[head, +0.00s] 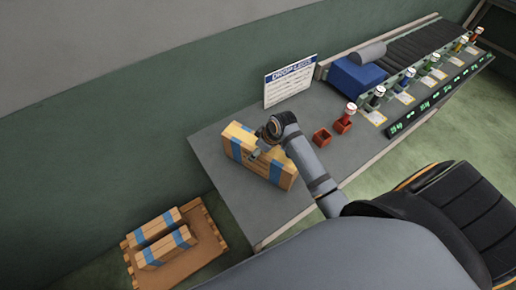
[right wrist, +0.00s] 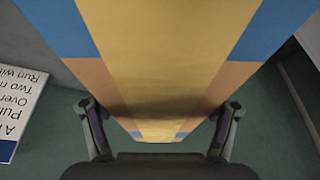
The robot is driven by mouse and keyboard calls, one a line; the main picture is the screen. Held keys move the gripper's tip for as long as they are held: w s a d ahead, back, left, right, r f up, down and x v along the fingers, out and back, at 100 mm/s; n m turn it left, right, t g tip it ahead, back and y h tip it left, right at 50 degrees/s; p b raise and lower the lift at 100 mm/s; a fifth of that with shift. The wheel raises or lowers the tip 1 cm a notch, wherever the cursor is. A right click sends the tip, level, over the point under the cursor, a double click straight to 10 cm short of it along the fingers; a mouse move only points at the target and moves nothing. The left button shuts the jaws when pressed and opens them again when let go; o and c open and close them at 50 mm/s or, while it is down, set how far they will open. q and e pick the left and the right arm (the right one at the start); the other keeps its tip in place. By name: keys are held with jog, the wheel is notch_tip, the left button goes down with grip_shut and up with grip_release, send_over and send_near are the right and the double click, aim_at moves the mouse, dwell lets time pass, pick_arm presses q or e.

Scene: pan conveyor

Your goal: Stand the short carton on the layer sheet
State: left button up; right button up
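A brown carton (head: 279,175) with blue tape bands is at the near left part of the grey table. My right gripper (head: 262,146) is at its upper side. In the right wrist view the carton (right wrist: 160,50) fills the middle, between the two spread fingers of my right gripper (right wrist: 160,125). I cannot tell whether the fingers press on it, or whether it rests on the table. The brown layer sheet (head: 190,262) lies on a wooden pallet on the floor at lower left. Two blue-banded cartons (head: 165,248) lie side by side on it. My left gripper is not in view.
A white sign (head: 290,80) stands at the table's back edge, also in the right wrist view (right wrist: 15,105). Small red bins (head: 322,137) and a blue box (head: 355,76) are farther right, beside the conveyor (head: 425,45). The layer sheet's near part is bare.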

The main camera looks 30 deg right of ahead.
jog(key=o, duration=0.4)
jog(key=shift+r, duration=0.15)
jog(key=v, duration=1.1)
jog(key=shift+d, duration=0.1)
jog(key=shift+s+r, duration=0.15)
jog(key=shift+r, duration=0.25)
